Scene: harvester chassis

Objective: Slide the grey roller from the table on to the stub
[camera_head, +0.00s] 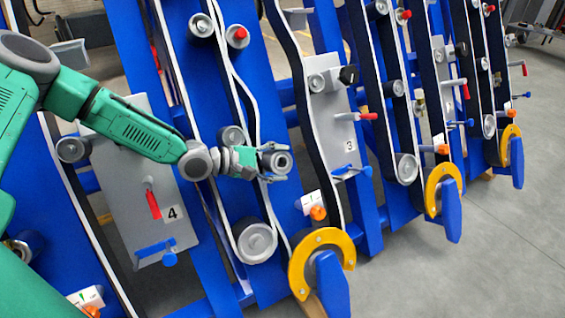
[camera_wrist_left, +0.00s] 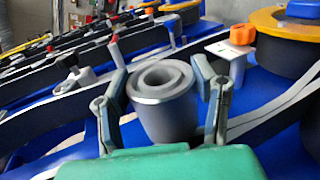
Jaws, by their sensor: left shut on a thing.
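The grey roller (camera_head: 283,161) is a short hollow cylinder. My left gripper (camera_head: 277,163) is shut on it, in front of the blue panel with belts at the middle of the head view. In the left wrist view the roller (camera_wrist_left: 163,110) stands between the two fingers, one on each side, with its open bore facing up toward the camera. The stub cannot be picked out; it may be hidden behind the gripper or the roller. The table is not in view, nor is my right gripper.
A large grey roller (camera_head: 256,242) sits below the gripper, and a smaller roller (camera_head: 232,136) is just left of it. A yellow guard (camera_head: 298,272) is at lower right. Grey plates marked 4 (camera_head: 120,185) and 3 (camera_head: 322,112) stand either side. Clear floor (camera_head: 505,225) lies to the right.

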